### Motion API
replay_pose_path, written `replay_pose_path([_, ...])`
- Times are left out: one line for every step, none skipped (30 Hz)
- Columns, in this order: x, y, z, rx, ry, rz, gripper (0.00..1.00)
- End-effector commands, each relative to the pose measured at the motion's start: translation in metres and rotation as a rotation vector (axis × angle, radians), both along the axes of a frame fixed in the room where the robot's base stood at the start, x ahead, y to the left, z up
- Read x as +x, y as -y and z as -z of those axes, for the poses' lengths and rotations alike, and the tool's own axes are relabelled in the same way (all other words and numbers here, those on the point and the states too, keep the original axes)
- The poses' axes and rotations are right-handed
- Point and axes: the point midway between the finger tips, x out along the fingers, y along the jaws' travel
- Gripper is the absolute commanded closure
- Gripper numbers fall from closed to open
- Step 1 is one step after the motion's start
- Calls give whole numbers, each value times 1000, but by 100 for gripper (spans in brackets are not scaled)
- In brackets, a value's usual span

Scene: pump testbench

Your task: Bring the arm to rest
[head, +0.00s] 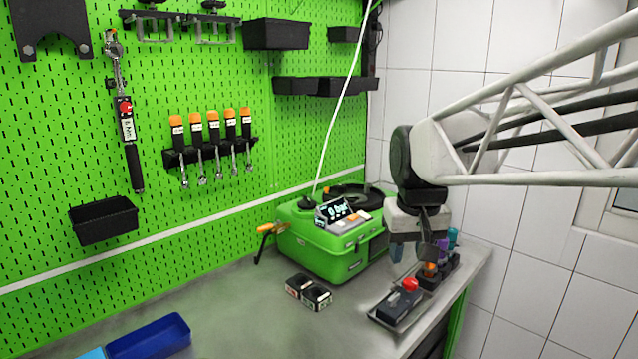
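My arm reaches in from the right edge. My gripper (413,254) hangs pointing down over the back right of the workbench, to the right of the green pump case. Its two dark fingers look apart, with nothing visible held between them. It is in front of the row of coloured knobs, and partly hides them. Whether it touches any of them cannot be told from this view.
A green pump case (322,255) with a small display stands on the grey workbench (245,310). A tray (385,312) holds a red button (410,284) and other coloured knobs. Two small black boxes (308,291) and a blue bin (150,338) stand nearer. Tools hang on the green pegboard (60,150).

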Motion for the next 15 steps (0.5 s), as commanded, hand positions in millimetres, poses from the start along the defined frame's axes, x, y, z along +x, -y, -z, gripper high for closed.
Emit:
replay_pose_path([-15,3,5,1,5,7,62])
replay_pose_path([-23,5,7,1,9,11,62])
replay_pose_path([-33,7,12,1,13,17,62])
replay_pose_path([-41,9,15,2,16,21,62])
replay_pose_path([-49,10,18,2,18,25,62])
replay_pose_path([-59,12,23,2,21,31,62])
replay_pose_path([-67,14,27,3,24,36,62])
replay_pose_path([-75,15,31,3,27,40,62])
replay_pose_path([-85,17,36,3,31,46,62])
replay_pose_path([-93,18,40,3,34,51,62])
replay_pose_path([-101,20,44,4,36,55,62])
replay_pose_path([-111,21,50,4,39,61,62])
replay_pose_path([-118,22,54,4,42,65,62])
replay_pose_path([-125,23,58,5,44,69,62])
replay_pose_path([-134,24,63,5,50,74,62])
